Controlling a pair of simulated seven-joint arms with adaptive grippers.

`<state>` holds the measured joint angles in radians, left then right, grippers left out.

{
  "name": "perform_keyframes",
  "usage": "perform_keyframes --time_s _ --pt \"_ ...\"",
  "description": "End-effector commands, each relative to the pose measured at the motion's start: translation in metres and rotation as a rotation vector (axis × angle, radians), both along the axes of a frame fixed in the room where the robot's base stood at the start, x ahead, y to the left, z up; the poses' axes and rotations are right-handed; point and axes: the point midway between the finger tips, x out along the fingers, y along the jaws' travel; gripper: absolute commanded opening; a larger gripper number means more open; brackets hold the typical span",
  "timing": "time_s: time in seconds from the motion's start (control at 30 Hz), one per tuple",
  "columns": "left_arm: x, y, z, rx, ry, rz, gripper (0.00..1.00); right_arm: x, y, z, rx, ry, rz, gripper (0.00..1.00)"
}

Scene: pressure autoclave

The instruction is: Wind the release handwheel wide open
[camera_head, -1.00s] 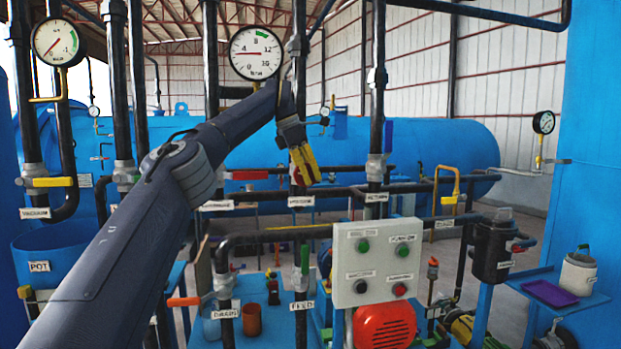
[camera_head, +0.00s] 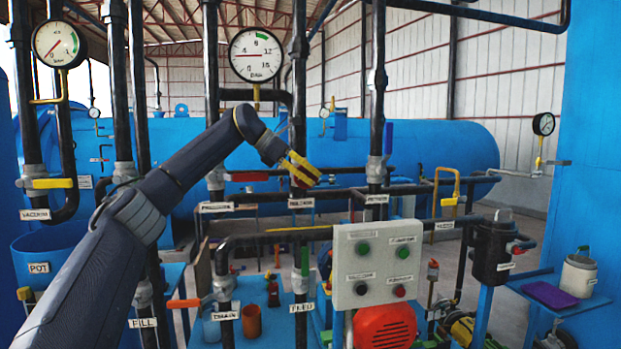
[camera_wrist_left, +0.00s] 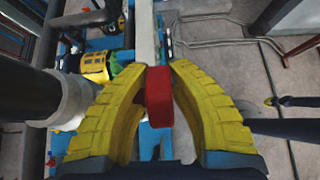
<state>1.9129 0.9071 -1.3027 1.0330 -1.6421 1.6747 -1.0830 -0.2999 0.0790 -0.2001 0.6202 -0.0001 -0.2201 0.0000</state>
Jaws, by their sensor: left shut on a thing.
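My left gripper (camera_head: 300,170) is in front of the middle black vertical pipe (camera_head: 299,75), just above a white label (camera_head: 301,203) too small to read. It points down and to the right. In the left wrist view the yellow fingers (camera_wrist_left: 160,85) are closed on the sides of a red block-like grip (camera_wrist_left: 158,97). A pale straight bar (camera_wrist_left: 146,30) runs away beyond the grip. I cannot make out a round rim of the release handwheel; the gripper covers that spot in the head view. My right gripper is not in view.
A red lever (camera_head: 248,177) is left of the gripper and an upright blue lever (camera_head: 388,138) is to its right. A large dial gauge (camera_head: 256,54) hangs above. A grey button box (camera_head: 378,265) stands below right. Pipes crowd the space around.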

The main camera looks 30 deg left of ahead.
Motion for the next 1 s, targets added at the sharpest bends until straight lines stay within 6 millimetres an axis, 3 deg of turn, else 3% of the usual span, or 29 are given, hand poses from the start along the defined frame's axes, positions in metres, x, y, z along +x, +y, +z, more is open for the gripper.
perform_keyframes --time_s 0.77,0.8,1.0 --pt "0.0001 -0.0007 0.0013 -0.083 -0.078 -0.001 0.00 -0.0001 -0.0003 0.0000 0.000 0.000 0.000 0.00" --pt "0.0002 -0.0008 0.0012 -0.083 -0.079 -0.002 0.21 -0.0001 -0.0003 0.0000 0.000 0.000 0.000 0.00" --pt "0.0001 -0.0006 0.0013 -0.083 -0.078 -0.001 0.44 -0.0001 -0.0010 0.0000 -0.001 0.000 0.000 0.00"
